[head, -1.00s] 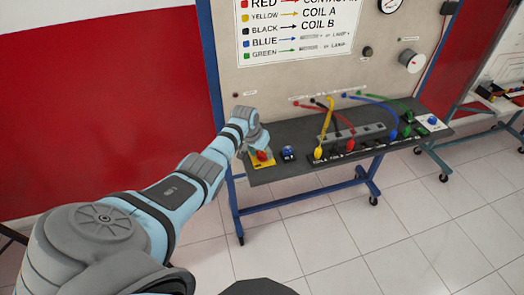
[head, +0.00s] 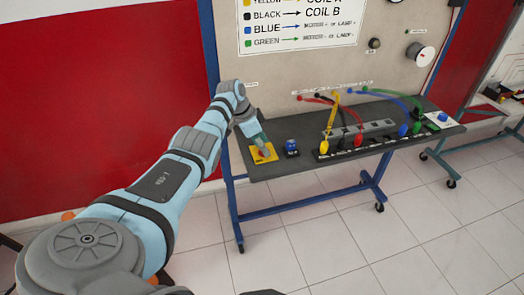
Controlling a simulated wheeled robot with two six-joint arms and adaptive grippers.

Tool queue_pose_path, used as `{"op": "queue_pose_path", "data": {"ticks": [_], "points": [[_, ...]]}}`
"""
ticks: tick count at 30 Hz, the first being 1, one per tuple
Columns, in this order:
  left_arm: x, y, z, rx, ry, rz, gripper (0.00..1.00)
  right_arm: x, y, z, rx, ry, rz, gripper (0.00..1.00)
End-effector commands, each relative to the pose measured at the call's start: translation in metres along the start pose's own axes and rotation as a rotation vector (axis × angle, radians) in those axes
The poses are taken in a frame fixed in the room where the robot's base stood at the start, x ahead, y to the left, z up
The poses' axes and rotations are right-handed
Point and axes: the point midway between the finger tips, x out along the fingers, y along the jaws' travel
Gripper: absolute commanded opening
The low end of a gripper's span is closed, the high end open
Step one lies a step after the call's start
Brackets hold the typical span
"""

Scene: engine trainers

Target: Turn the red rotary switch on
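The red rotary switch sits on a yellow plate (head: 257,158) at the left end of the dark shelf; only a little red shows, the rest is hidden behind my gripper. My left gripper (head: 262,144) comes in from the left and points down right over the switch. Its fingertips are at or very near the knob; I cannot tell whether they touch it or how far apart they are. My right gripper is not in view.
A blue switch (head: 291,147) stands just right of the yellow plate. Further right are a grey terminal block (head: 375,129) and several coloured cables. An upright panel (head: 300,83) with a colour chart rises behind the shelf (head: 300,168).

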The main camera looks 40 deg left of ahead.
Motion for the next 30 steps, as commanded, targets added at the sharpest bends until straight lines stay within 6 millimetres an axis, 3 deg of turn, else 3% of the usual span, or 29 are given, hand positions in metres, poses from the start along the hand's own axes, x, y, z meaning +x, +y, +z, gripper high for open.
{"op": "queue_pose_path", "data": {"ticks": [15, 16, 19, 30], "points": [[0.0007, 0.0016, 0.0004, 0.022, -0.003, 0.015, 0.14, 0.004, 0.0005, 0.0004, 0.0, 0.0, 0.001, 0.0], [0.0007, 0.0016, 0.0004, 0.022, -0.003, 0.015, 0.43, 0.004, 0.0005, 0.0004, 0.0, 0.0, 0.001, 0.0], [0.0005, 0.0014, 0.0005, 0.022, -0.003, 0.014, 0.59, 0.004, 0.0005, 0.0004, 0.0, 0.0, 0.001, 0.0], [-0.0038, 0.0, 0.0009, 0.02, -0.001, 0.011, 0.62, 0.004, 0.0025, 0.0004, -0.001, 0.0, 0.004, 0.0]]}}
